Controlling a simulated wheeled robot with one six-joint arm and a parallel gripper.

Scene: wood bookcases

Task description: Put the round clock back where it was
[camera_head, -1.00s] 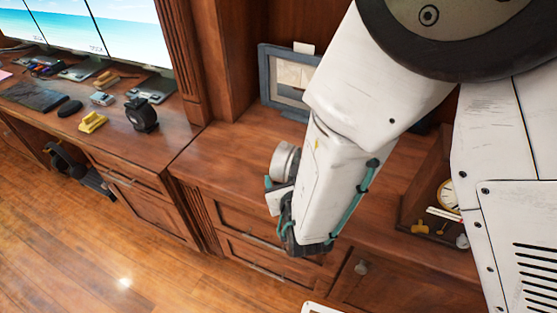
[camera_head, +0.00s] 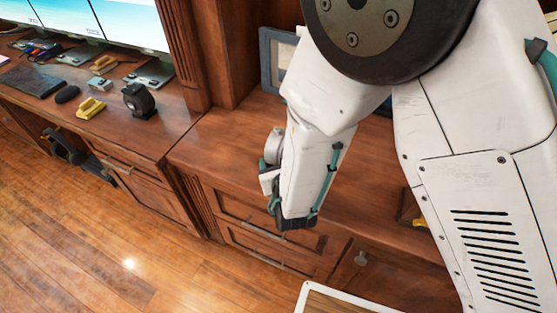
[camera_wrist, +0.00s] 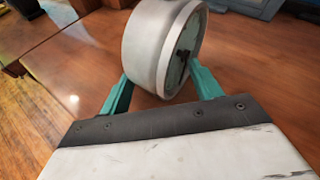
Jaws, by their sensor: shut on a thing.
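The round clock (camera_wrist: 150,42) has a silver-grey drum case and a glassy face with dark hands turned to the right in the wrist view. My gripper (camera_wrist: 160,88) is shut on it, with one teal finger at each side. In the head view the clock (camera_head: 274,144) shows as a small grey edge beside my gripper (camera_head: 268,180), partly hidden by my arm. It appears above the front part of the wooden cabinet top (camera_head: 225,140). I cannot tell how high it is held.
A blue-grey picture frame (camera_head: 271,62) stands at the back of the cabinet top, partly behind my arm. The desk (camera_head: 60,110) at left holds a black round object (camera_head: 138,100), a yellow item (camera_head: 90,107) and other small things. The cabinet top left of my arm is clear.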

